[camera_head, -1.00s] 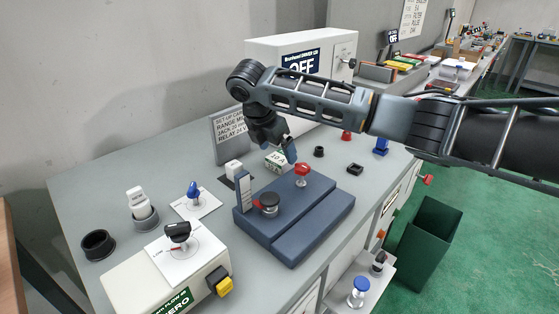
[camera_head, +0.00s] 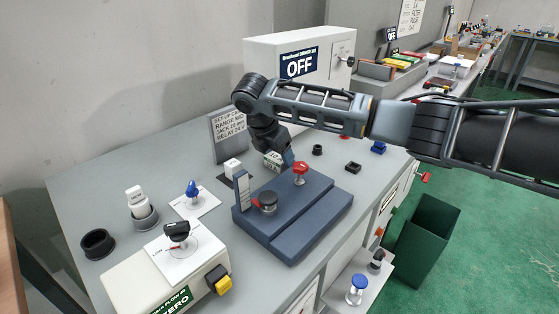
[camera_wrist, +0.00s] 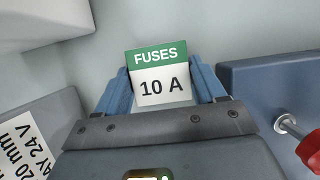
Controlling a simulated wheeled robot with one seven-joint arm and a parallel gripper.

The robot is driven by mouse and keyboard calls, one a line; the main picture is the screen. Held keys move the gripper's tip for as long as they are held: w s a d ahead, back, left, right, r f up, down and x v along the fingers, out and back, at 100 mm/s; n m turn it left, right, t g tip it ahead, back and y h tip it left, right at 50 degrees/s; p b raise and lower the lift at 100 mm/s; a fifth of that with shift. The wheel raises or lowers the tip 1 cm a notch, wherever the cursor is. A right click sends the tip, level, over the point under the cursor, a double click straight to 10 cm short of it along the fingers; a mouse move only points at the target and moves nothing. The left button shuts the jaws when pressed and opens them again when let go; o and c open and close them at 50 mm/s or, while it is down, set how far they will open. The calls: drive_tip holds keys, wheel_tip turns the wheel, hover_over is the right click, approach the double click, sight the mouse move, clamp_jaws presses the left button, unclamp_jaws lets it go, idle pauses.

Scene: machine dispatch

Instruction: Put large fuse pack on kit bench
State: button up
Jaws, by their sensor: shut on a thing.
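The fuse pack (camera_wrist: 160,77) is a small box with a green band reading "FUSES" and a white label reading "10 A". It sits between the two blue fingers of my gripper (camera_wrist: 163,88) in the wrist view. In the head view the pack (camera_head: 272,160) shows beside my gripper (camera_head: 284,162), low over the grey bench (camera_head: 120,170), behind the blue fixture. My gripper is shut on the pack. I cannot tell whether the pack touches the bench top.
A blue fixture block (camera_head: 300,210) with a red knob (camera_head: 300,168) stands just in front of my gripper. A set-up card (camera_head: 228,130) and white cabinet (camera_head: 290,55) stand behind. A white block (camera_head: 232,168) is at left, and a black ring (camera_head: 317,150) at right.

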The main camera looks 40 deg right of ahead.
drive_tip(key=shift+c, duration=1.3)
drive_tip(key=shift+r, duration=0.15)
drive_tip(key=shift+r, duration=0.25)
drive_tip(key=r, duration=0.3)
drive_tip(key=shift+s+d+r+b, duration=0.15)
drive_tip(key=shift+d+r+b, duration=0.15)
drive_tip(key=shift+r+b, duration=0.1)
drive_tip(key=s+d+r, duration=0.2)
drive_tip(key=s+d+r+b, duration=0.1)
drive_tip(key=s+d+r, duration=0.1)
drive_tip(key=s+d, duration=0.1)
drive_tip(key=s+d+r, duration=0.2)
drive_tip(key=d, duration=0.1)
drive_tip(key=shift+s+d+r, duration=0.15)
drive_tip(key=shift+d+r, duration=0.05)
drive_tip(key=shift+r, duration=0.05)
